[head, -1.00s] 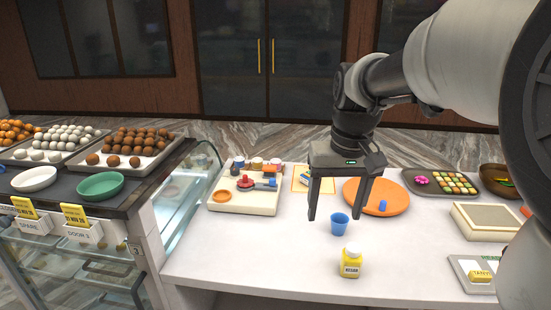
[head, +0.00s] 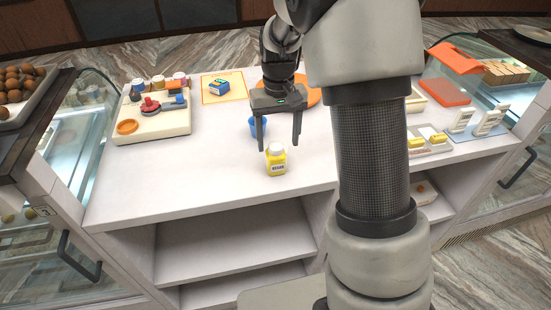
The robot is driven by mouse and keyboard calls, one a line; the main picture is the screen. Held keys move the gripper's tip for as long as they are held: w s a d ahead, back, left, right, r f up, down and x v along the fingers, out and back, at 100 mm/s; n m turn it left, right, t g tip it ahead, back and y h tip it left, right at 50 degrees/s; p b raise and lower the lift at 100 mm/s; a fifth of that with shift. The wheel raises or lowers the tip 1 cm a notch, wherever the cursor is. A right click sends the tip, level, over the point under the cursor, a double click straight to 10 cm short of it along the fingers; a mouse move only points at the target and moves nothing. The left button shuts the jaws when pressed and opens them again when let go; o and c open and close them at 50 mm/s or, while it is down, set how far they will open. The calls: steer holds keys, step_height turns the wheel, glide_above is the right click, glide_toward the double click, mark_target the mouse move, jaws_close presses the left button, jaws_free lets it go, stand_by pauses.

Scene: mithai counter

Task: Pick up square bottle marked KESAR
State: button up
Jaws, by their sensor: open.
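The square yellow bottle (head: 276,162) with a white cap and a label reading KESAR stands upright near the front edge of the white counter. My gripper (head: 279,148) points down with its two fingers apart.
A blue cup (head: 257,126) stands just behind the bottle, partly hidden by my gripper. A cream tray (head: 150,130) with small items is at the left. An orange round board (head: 313,96) lies behind my arm. Counter (head: 200,170) left of the bottle is clear.

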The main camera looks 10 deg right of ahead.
mark_target(276, 155)
steer(key=shift+s+a+f, duration=0.1)
steer(key=shift+a+f, duration=0.1)
steer(key=shift+f, duration=1.3)
steer(key=shift+s+a+f, duration=0.1)
steer(key=shift+a+f, duration=0.05)
steer(key=shift+f, duration=1.3)
steer(key=c, duration=1.3)
